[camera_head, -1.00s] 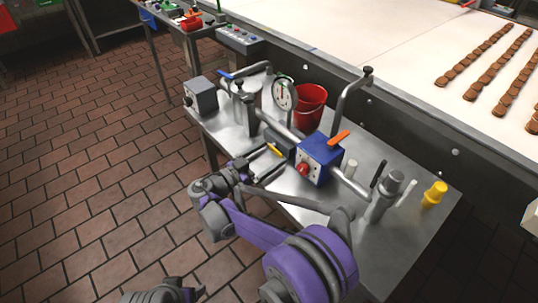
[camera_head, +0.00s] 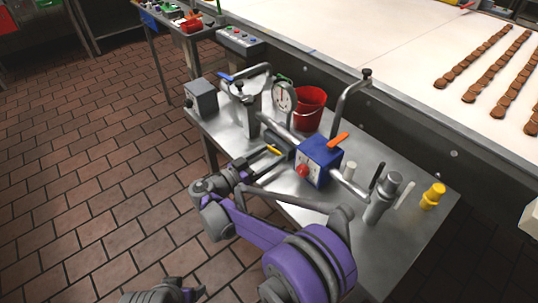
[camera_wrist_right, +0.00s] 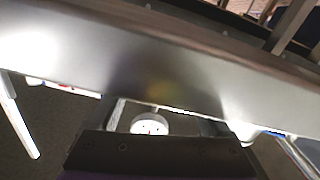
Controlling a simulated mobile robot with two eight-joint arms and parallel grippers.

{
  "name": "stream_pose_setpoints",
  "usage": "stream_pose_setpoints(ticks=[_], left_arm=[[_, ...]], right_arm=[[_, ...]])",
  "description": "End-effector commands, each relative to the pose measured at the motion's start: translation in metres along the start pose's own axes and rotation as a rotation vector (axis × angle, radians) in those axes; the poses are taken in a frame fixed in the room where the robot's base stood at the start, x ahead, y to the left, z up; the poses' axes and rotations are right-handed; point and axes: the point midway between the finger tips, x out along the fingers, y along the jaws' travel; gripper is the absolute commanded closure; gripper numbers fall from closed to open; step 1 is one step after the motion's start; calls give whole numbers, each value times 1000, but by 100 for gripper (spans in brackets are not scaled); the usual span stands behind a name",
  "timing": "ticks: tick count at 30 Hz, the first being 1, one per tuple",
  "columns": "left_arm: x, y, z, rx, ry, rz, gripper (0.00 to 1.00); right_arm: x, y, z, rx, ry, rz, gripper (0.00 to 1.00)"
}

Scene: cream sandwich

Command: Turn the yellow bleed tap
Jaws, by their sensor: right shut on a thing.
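The yellow bleed tap (camera_head: 273,150) is a small yellow lever low on the pump rig, left of the blue box (camera_head: 319,160) with its red knob and orange lever. My right gripper (camera_head: 265,158) reaches it from the front left and is shut on it; the fingers hide part of the tap. In the right wrist view, the dark gripper body fills the bottom, and the tap itself cannot be made out. A grey and purple part of my left arm (camera_head: 165,294) shows at the bottom edge; its finger state cannot be told.
The rig stands on a metal table (camera_head: 300,208). On it are a round gauge (camera_head: 284,97), a red bucket (camera_head: 309,108), a grey box (camera_head: 202,97), a grey cylinder (camera_head: 381,200) and a yellow-topped piece (camera_head: 433,196). A conveyor with biscuits runs behind. The tiled floor at left is clear.

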Motion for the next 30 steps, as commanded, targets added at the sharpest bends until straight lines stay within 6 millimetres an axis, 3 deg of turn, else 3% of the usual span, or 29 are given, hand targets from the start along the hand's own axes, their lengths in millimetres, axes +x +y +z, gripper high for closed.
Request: stream_pose_setpoints(ticks=[9,19,20,21,23,30], left_arm=[[-10,0,-4,0,3,0,26],[-9,0,-4,0,3,0,26],[-9,0,-4,0,3,0,26],[-9,0,-4,0,3,0,26],[-9,0,-4,0,3,0,26],[-9,0,-4,0,3,0,26]], right_arm=[[0,-1,-7,-291,-2,0,73],[0,-1,-6,-308,-2,0,73],[0,-1,-6,-308,-2,0,14],[0,-1,-6,-308,-2,0,7],[0,-1,-6,-307,-1,0,0],[-1,-1,-6,-306,-1,0,0]])
